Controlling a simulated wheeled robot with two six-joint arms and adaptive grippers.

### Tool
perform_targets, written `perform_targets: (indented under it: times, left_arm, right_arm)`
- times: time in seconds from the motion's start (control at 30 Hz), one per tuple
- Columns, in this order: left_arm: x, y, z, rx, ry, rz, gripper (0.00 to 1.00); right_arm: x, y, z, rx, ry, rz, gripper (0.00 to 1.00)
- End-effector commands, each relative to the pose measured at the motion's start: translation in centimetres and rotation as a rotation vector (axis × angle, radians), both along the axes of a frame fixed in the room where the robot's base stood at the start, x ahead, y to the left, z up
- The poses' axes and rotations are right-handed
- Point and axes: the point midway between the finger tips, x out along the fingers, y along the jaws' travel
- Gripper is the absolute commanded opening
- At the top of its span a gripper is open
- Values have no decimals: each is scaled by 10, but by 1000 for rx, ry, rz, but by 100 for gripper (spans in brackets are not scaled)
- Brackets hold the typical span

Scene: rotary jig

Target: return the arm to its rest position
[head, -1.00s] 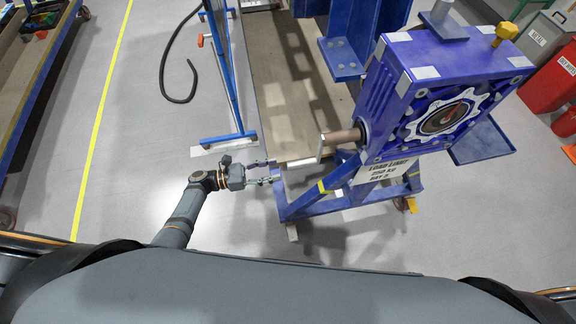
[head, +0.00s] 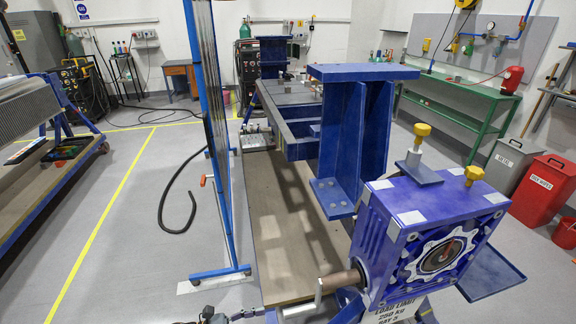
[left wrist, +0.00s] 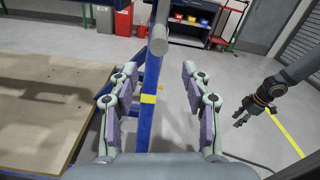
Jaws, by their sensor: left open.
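My left gripper (left wrist: 160,88) is open and empty in the left wrist view, its two padded fingers spread apart. A grey crank handle (left wrist: 158,42) lies ahead of it, just beyond the gap between the fingers, and no finger appears to touch it. In the head view the crank (head: 337,281) sticks out from the blue gearbox (head: 432,235). My left gripper shows only partly at the bottom edge of the head view. My right gripper (left wrist: 240,118) shows small at the right of the left wrist view, and its jaw opening is unclear.
A blue frame post (left wrist: 149,105) with yellow tape stands beyond the left fingers. A wooden platform (head: 275,215) runs under the jig. A blue-framed screen (head: 215,150) stands to its left. Open floor (head: 130,230) lies further left. Red bins (head: 545,190) stand at the right.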

Motion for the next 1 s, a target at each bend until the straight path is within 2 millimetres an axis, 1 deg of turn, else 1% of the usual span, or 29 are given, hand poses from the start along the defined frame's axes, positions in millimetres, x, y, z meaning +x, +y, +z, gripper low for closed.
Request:
perform_targets:
  times: [0.07,0.13,0.17,0.2,0.27,0.3,0.37,0.4,0.47,0.5,0.53,0.6,0.7,0.8,0.83,0.9,1.0]
  left_arm:
    - [-8,-1,-22,69,4,2,48]
    - [-23,-1,-60,200,-2,-5,48]
    - [-33,1,-81,276,-8,-15,48]
    - [-48,5,-111,389,-24,-36,48]
    - [-76,15,-157,572,-58,-92,48]
    - [-96,24,-185,692,-90,-143,48]
    - [-130,41,-224,869,-151,-244,48]
    - [-154,55,-248,985,-203,-330,48]
    - [-192,78,-280,1153,-302,-490,48]
    - [-218,95,-297,1257,-386,-622,48]
    - [-237,108,-309,1328,-461,-733,48]
    - [-272,133,-326,1446,-654,-992,48]
    - [-305,152,-336,1508,-918,-1302,48]
    - [-321,158,-340,1502,-1115,-1500,48]
    - [-324,158,-340,1498,-1156,-1538,48]
    - [-327,158,-340,1490,-1217,-1590,48]
    - [-327,159,-341,1485,-1241,-1612,48]
  right_arm:
    - [0,0,0,0,0,0,40]
    - [0,0,0,0,0,0,40]
    - [0,0,0,0,0,0,40]
    - [0,0,0,0,0,0,40]
    - [0,0,0,0,0,0,40]
    - [0,0,0,0,0,0,40]
    - [0,0,0,0,0,0,40]
    - [0,0,0,0,0,0,40]
    - [0,0,0,0,0,0,40]
    - [0,0,0,0,0,0,40]
    - [0,0,0,0,0,0,40]
    - [0,0,0,0,0,0,40]
    - [0,0,0,1,0,0,40]
    - [0,0,0,1,0,0,40]
    - [0,0,0,0,0,0,40]
    - [0,0,0,0,0,0,40]
    - [0,0,0,0,0,0,40]
